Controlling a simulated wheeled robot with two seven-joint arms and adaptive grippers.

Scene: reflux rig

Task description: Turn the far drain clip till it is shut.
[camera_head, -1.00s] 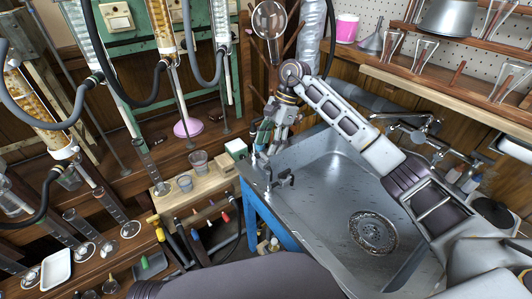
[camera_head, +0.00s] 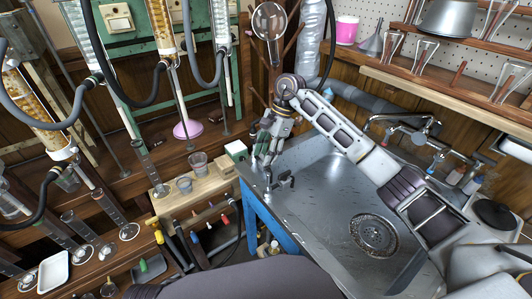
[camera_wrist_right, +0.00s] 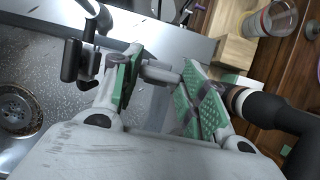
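My right gripper (camera_head: 266,160) hangs over the left rim of the metal sink, fingers pointing down. In the right wrist view its two green-padded fingers (camera_wrist_right: 160,88) stand apart. A small grey metal piece (camera_wrist_right: 160,72) shows in the gap between them; I cannot tell whether either pad touches it, or whether it is the far drain clip. A dark clip with a handle (camera_wrist_right: 72,60) stands at the sink edge, left of the fingers; dark clip parts (camera_head: 284,181) also show in the head view, just below my fingertips. My left gripper is out of view.
The sink basin (camera_head: 335,190) with its round drain (camera_head: 374,234) lies to the right. A wooden block (camera_head: 205,180) with small cups stands left of the gripper. Glassware and hoses fill the left side. A faucet (camera_head: 405,125) stands at the back of the sink.

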